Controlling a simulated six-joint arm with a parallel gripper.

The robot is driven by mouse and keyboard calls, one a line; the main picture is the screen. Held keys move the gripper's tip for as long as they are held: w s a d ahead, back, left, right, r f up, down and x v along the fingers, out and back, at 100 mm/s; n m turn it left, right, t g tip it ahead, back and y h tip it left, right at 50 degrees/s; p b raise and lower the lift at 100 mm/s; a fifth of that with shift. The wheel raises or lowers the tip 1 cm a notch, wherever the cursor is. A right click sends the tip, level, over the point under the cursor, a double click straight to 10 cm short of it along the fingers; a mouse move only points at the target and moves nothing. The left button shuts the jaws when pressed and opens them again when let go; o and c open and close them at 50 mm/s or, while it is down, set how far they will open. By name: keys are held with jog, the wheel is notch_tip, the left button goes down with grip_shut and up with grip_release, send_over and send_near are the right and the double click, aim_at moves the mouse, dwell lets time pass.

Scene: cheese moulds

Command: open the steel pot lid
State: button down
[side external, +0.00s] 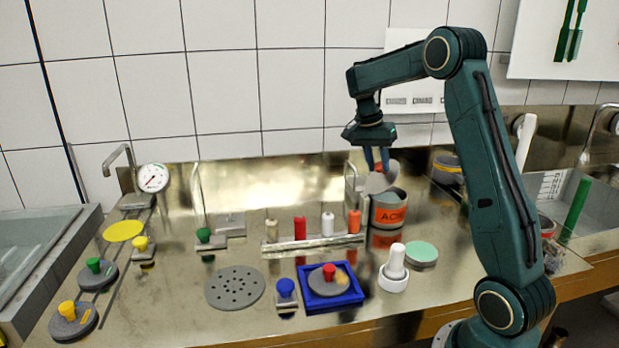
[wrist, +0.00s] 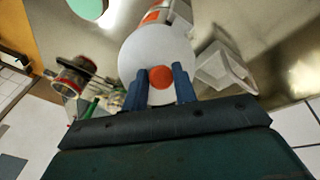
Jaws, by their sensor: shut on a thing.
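The steel pot (side external: 388,206), with an orange label, stands toward the back right of the bench. Its grey lid (side external: 381,181) is tilted above the pot's mouth, and the pot's opening shows beside it. In the wrist view the lid (wrist: 158,52) is a pale disc with an orange knob (wrist: 162,77) at its near side. My gripper (side external: 378,165) is shut on this knob, one blue finger on each side, and holds the lid. In the wrist view the gripper (wrist: 161,78) hides part of the lid's near edge. Part of the labelled pot (wrist: 160,14) shows beyond the lid.
A rack (side external: 313,243) with several coloured pegs stands left of the pot. A white bottle-shaped piece (side external: 394,268) and a mint-green disc (side external: 422,251) sit in front. A blue square tray (side external: 330,300) holds a knobbed grey disc.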

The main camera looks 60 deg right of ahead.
jog(key=w+a+f, duration=0.2)
jog(key=w+a, duration=0.3)
jog(key=w, duration=0.1)
jog(key=shift+w+a, duration=0.15)
jog(key=shift+a, duration=0.25)
dwell(0.6)
jog(key=c, duration=1.1)
grip_release()
jog(key=shift+w, duration=0.1)
jog(key=shift+r, duration=0.1)
